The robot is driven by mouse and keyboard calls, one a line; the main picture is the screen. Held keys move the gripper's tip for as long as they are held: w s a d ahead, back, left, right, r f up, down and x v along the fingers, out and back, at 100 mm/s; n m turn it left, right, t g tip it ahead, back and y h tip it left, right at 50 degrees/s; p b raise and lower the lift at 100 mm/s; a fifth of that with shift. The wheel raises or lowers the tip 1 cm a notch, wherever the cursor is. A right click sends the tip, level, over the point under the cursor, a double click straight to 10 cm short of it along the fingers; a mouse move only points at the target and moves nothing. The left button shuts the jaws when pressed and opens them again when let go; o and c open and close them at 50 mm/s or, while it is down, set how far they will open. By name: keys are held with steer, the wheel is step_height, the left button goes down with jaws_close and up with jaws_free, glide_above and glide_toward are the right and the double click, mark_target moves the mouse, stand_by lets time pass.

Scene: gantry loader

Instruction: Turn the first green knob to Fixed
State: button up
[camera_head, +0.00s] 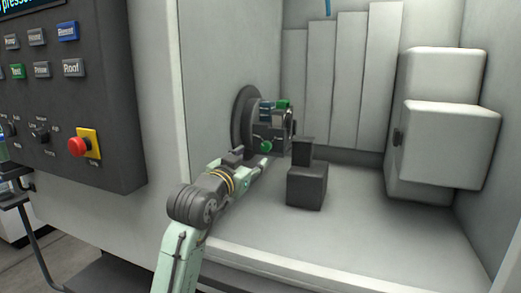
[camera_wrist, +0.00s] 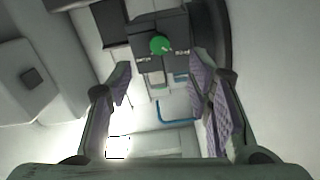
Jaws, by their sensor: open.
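A round green knob (camera_head: 265,147) sits low on a dark block fixed to the round chuck on the machine's inner left wall. Another green part (camera_head: 283,104) shows higher on the same block. I cannot tell which one is the first knob, and no Fixed label is readable. My gripper (camera_head: 254,161) is inside the machine, just in front of the lower knob. In the wrist view my gripper (camera_wrist: 162,85) is open, with nothing between its fingers. A green knob (camera_wrist: 160,45) lies ahead of the fingertips, between their lines and apart from them.
The dark round chuck (camera_head: 241,121) stands behind the block. A dark stepped block (camera_head: 306,187) stands on the machine floor to the right of my gripper. White housings (camera_head: 445,140) fill the right side. A control panel with a red button (camera_head: 78,146) is outside at left.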

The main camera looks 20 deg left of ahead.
mark_target(265, 147)
steer(key=w+p, duration=0.1)
steer(key=w, duration=0.4)
steer(key=w+p, duration=0.1)
steer(key=w, duration=0.3)
steer(key=shift+w+d+r+p, duration=0.1)
steer(key=shift+w+d+p, duration=0.1)
steer(key=shift+w+p, duration=0.15)
steer(key=shift+c, duration=0.5)
jaws_close()
